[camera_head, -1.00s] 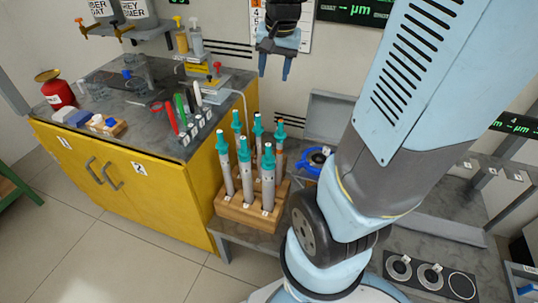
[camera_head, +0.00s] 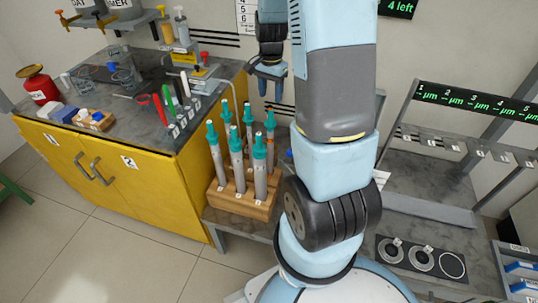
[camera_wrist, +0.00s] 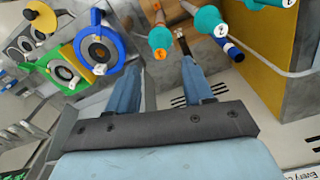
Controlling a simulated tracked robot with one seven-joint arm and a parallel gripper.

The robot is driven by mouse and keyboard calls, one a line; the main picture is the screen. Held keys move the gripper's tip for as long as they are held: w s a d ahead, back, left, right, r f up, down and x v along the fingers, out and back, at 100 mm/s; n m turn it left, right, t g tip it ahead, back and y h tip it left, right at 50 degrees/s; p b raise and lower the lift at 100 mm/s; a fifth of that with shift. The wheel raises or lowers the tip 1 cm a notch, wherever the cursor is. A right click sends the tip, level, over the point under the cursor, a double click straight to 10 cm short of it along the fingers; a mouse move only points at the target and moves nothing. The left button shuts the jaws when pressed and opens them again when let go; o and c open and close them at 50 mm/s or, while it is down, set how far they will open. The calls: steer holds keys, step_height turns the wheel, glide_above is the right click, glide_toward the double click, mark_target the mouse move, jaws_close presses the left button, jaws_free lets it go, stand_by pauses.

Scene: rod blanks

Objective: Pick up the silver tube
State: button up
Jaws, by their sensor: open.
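Several tall grey, silvery tubes with teal tops stand upright in a wooden rack (camera_head: 231,208); one is the front tube (camera_head: 260,181). I cannot tell which one the task means. My gripper (camera_head: 270,89) hangs fingers down, open and empty, above and behind the rack's tubes in the head view. In the wrist view my gripper (camera_wrist: 163,72) has its fingers apart with nothing between them. Near its fingertips are teal tops, one with an orange end (camera_wrist: 160,54) and one with a white numbered end (camera_wrist: 221,30). The tube bodies are largely hidden there.
The yellow cabinet (camera_head: 110,175) stands left of the rack, with a red can (camera_head: 40,88), coloured numbered rods and glassware on top. A blue ring (camera_wrist: 118,42) and a green-yellow holder (camera_wrist: 45,65) lie near my gripper. A gauge rack (camera_head: 470,145) stands right.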

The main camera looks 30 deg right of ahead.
mark_target(270, 123)
steer(key=shift+f, duration=5.25)
jaws_close()
